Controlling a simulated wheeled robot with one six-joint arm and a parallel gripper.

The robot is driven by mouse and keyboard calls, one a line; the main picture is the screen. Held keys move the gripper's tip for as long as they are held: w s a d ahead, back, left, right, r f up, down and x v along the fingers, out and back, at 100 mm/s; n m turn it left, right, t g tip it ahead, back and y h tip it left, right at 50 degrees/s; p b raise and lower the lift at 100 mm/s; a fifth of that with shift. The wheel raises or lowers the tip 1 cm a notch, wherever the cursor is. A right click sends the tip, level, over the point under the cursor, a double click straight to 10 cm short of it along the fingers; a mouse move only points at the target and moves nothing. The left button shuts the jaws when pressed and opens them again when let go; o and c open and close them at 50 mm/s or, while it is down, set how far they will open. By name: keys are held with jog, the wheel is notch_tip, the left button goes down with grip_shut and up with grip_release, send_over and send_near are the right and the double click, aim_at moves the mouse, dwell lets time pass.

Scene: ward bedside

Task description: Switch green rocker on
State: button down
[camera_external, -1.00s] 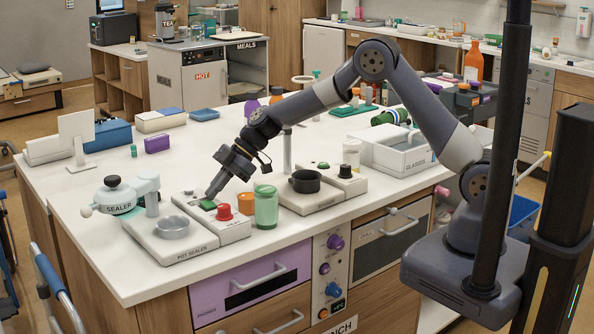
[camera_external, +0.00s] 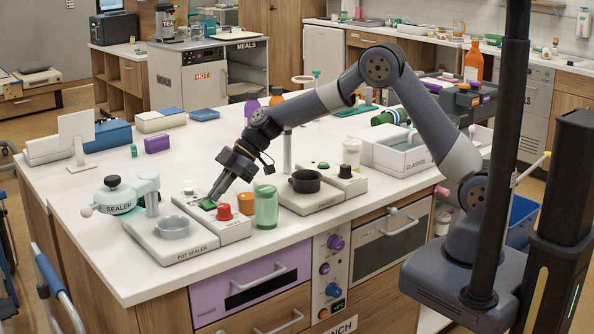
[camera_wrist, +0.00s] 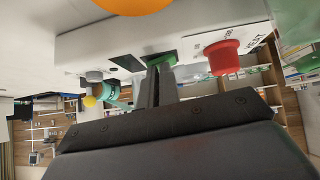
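The green rocker (camera_external: 208,204) is a small green switch in a dark plate on the pot sealer's light control box (camera_external: 222,228). In the wrist view the green rocker (camera_wrist: 161,58) lies just beyond my fingertips. My gripper (camera_external: 214,196) points down at it, with its fingers together and nothing held. The fingertips (camera_wrist: 157,68) partly cover the rocker, and I cannot tell whether they touch it or which way it is tipped.
A red button (camera_external: 224,212) sits beside the rocker and also shows in the wrist view (camera_wrist: 222,57). A green jar (camera_external: 266,207) and an orange item (camera_external: 246,203) stand to the right. A metal dish (camera_external: 173,227) is left, near the lever sealer (camera_external: 120,198).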

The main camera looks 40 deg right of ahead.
jog(key=shift+s, duration=0.1)
jog(key=r, duration=0.4)
jog(key=shift+s+r, duration=0.1)
jog(key=shift+s, duration=0.2)
jog(key=b+v, duration=0.2)
jog(key=v, duration=0.7)
jog(key=shift+s+d+r, duration=0.15)
jog(key=shift+s+d, duration=0.2)
jog(key=shift+s, duration=0.1)
jog(key=shift+w+a+r+n+t+p, duration=0.2)
jog(key=shift+w+a+n+t+p, duration=0.1)
jog(key=shift+w+t+p, duration=0.25)
jog(key=shift+a+f, duration=0.1)
